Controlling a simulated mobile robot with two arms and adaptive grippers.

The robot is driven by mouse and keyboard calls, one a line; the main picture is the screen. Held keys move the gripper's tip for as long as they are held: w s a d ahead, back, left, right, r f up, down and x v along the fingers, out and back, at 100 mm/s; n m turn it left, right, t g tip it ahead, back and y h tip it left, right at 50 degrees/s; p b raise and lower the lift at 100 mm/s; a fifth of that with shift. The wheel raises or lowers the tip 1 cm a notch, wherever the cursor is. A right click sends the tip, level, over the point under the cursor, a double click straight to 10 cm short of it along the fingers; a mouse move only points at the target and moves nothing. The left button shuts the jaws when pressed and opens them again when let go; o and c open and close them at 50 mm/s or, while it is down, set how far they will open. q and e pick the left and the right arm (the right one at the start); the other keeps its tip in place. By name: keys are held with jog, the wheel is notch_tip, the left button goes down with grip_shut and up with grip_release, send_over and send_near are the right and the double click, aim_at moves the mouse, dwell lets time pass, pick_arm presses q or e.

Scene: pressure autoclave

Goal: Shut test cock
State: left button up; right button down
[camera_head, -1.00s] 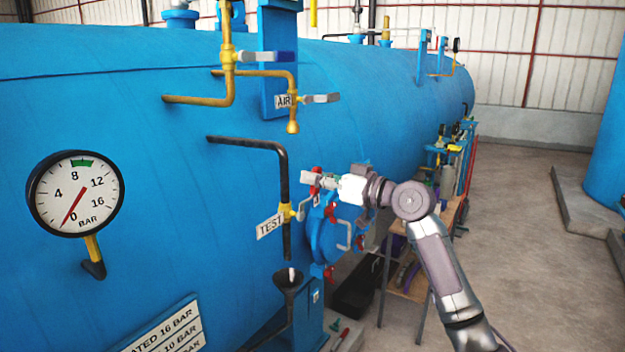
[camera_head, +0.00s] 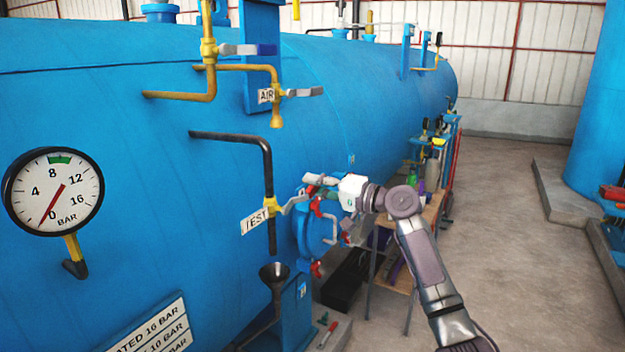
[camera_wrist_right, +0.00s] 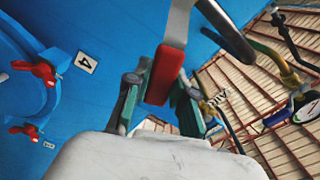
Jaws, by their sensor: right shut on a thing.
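The test cock (camera_head: 270,206) has a yellow body on a black pipe that bends down the blue vessel, beside a TEST label (camera_head: 254,221). Its grey lever (camera_head: 294,203) points to the right and slightly up. My right gripper (camera_head: 314,184) is at the lever's outer end. In the right wrist view, its fingers (camera_wrist_right: 162,95) are shut on the lever's red grip (camera_wrist_right: 166,75), with the metal bar running up from it. The pipe's open end hangs above a black funnel (camera_head: 274,271). My left gripper is not in view.
The AIR cock (camera_head: 277,93) and its lever are above. A round hatch with red clamps (camera_head: 317,268) lies close behind my right gripper. A pressure gauge (camera_head: 53,190) reads near 0. A bench (camera_head: 392,262) stands behind my arm. The floor at right is clear.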

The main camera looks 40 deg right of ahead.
jog(key=shift+w+d+f+m, duration=0.1)
jog(key=shift+d+f+m, duration=0.05)
jog(key=shift+f+m, duration=0.4)
jog(key=shift+d+f+m, duration=0.15)
jog(key=shift+f+m, duration=0.2)
jog(key=shift+m, duration=0.3)
jog(key=shift+d+f+m+p, duration=0.1)
jog(key=shift+f+m+p, duration=0.2)
jog(key=shift+f+m, duration=0.7)
jog(key=c, duration=1)
grip_release()
jog(key=shift+o, duration=0.2)
jog(key=v, duration=1.2)
jog(key=shift+w+f, duration=0.1)
